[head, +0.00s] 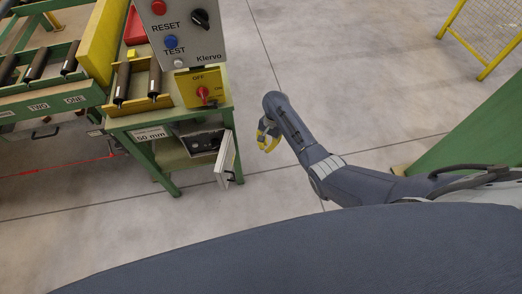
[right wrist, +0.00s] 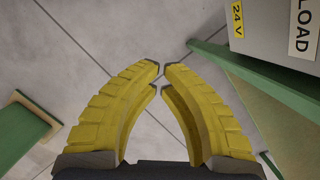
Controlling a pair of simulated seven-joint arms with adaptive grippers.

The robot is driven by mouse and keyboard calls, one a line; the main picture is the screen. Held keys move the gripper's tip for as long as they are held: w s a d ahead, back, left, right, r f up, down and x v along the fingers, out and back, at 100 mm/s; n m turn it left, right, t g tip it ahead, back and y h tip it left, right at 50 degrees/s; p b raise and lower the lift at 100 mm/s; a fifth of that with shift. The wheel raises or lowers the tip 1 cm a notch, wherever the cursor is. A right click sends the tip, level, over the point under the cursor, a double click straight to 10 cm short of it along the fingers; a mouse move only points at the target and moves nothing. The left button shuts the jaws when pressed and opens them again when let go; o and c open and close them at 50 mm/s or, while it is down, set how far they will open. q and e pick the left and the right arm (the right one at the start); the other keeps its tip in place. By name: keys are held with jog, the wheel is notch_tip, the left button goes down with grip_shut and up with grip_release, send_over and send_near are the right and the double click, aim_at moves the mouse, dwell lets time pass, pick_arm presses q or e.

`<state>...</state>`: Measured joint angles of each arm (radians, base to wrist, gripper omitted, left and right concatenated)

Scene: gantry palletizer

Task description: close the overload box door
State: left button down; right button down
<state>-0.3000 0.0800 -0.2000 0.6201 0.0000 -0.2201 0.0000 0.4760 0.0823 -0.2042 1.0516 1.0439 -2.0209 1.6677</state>
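The overload box (head: 203,142) is a grey box under the green control stand in the head view. Its light door (head: 226,158) stands open, swung out on the box's right side. My right gripper (head: 268,143) hangs to the right of the door, apart from it. In the right wrist view its yellow fingers (right wrist: 161,72) curve in until the tips almost meet, with nothing between them. A grey panel (right wrist: 272,45) with "24 V" and part of a label reading "LOAD" shows at the upper right there; I cannot tell whether it is the door. My left gripper is not in view.
A control panel (head: 186,38) with buttons and a red switch stands above the box. A roller conveyor (head: 45,85) lies to the left. A green post (head: 460,130) rises at the right. The grey floor (head: 330,85) around my right gripper is clear.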

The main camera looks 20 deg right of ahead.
jog(key=s+a+f+m+y, duration=0.1)
jog(key=s+a, duration=0.1)
jog(key=s, duration=0.4)
jog(key=a+r+m+t+y, duration=0.1)
jog(key=a+r+m, duration=0.2)
jog(key=r+m, duration=0.2)
jog(key=s+a+f, duration=0.1)
jog(key=a+f, duration=0.6)
jog(key=f, duration=0.2)
jog(key=shift+a+f, duration=0.15)
jog(key=shift+a, duration=0.25)
jog(key=shift+a+m, duration=0.7)
